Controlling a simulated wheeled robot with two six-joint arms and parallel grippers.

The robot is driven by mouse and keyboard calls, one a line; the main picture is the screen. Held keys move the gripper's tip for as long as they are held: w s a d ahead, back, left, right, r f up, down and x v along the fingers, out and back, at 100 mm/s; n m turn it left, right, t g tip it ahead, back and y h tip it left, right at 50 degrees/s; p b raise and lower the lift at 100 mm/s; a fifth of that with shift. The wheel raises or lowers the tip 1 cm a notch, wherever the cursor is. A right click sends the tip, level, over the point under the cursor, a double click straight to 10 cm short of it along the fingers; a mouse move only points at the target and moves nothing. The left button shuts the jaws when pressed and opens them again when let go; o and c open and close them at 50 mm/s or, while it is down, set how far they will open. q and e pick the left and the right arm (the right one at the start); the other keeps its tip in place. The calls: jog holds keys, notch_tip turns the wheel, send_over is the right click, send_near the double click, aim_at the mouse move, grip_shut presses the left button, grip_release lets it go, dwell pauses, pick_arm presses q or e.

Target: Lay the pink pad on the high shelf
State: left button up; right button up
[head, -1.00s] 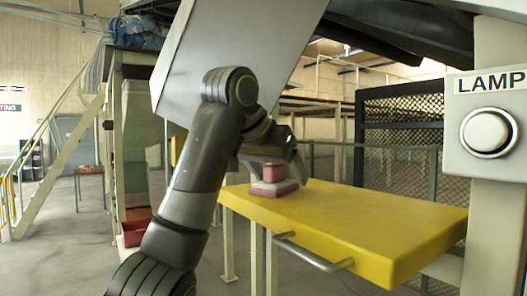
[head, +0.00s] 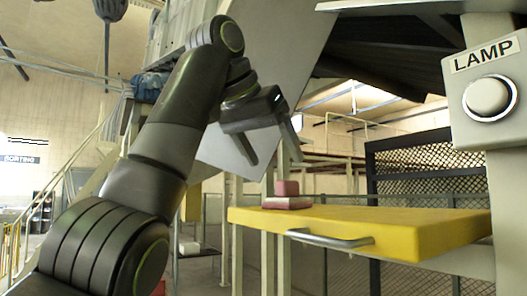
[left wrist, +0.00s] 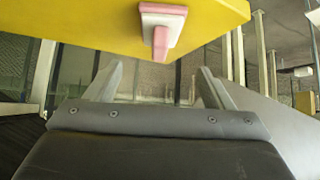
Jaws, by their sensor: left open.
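The pink pad (head: 287,202) lies flat near the left end of the yellow shelf (head: 370,226), with its pink grip block (head: 287,187) upright on top. In the left wrist view the pad (left wrist: 160,17) shows a pale layer and a pink grip, on the edge part of the yellow board (left wrist: 90,18). My left gripper (head: 272,158) is open and empty, above and slightly left of the pad, with a gap between them. Its two spread fingers also show in the left wrist view (left wrist: 160,85). My right gripper is not in view.
A metal handle bar (head: 330,239) sticks out from the shelf's front edge. A post with a LAMP button (head: 489,98) stands at the right. A black mesh panel (head: 425,165) is behind the shelf. The shelf top right of the pad is clear.

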pick_arm(q)
jog(key=shift+v, duration=1.3)
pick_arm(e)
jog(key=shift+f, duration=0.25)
pick_arm(q)
jog(key=shift+w, duration=0.1)
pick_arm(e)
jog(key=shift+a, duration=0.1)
